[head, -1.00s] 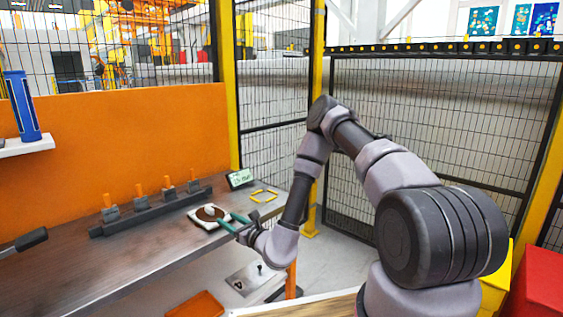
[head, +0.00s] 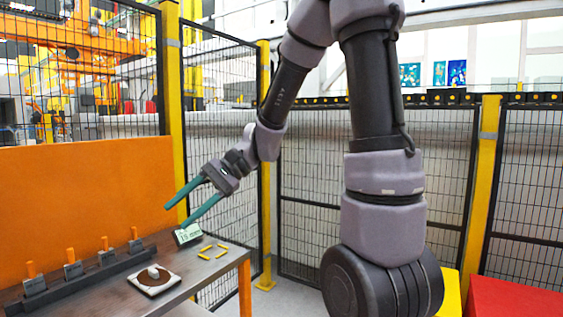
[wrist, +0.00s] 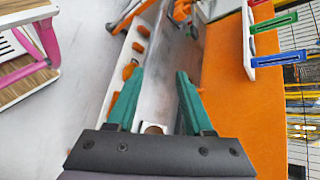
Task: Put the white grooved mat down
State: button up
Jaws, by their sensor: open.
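The white grooved mat (head: 174,278) lies flat on the grey bench, near its front edge. A brown disc (head: 142,282) with a small pale knob (head: 153,271) on top sits on it and hides its middle. My gripper (head: 177,216) is raised above the bench, apart from the mat. Its two green fingers are spread, with nothing between their tips. In the wrist view the open fingers (wrist: 160,72) also show. A small brown and white patch between their bases there is too cut off to name.
A dark rail with several orange-topped clamps (head: 73,268) runs along the bench behind the mat. Yellow corner marks (head: 212,251) and a small sign (head: 187,234) are at the bench's far end. An orange panel (head: 85,195) and mesh fence stand behind. A red box (head: 515,298) is at right.

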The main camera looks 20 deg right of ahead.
jog(key=s+d+r+t+h, duration=0.2)
jog(key=d+r+t+h, duration=0.1)
jog(key=d, duration=0.3)
jog(key=s+d+r+n+t+h, duration=0.1)
jog(key=s+d+r+t+h, duration=0.1)
jog(key=d, duration=0.5)
jog(key=s+d+r+t+h, duration=0.2)
jog(key=d+r+t+h, duration=0.1)
jog(key=d, duration=0.3)
jog(key=shift+d+r+n+t+h, duration=0.25)
jog(key=shift+r+t+h, duration=0.2)
jog(key=shift+r, duration=0.4)
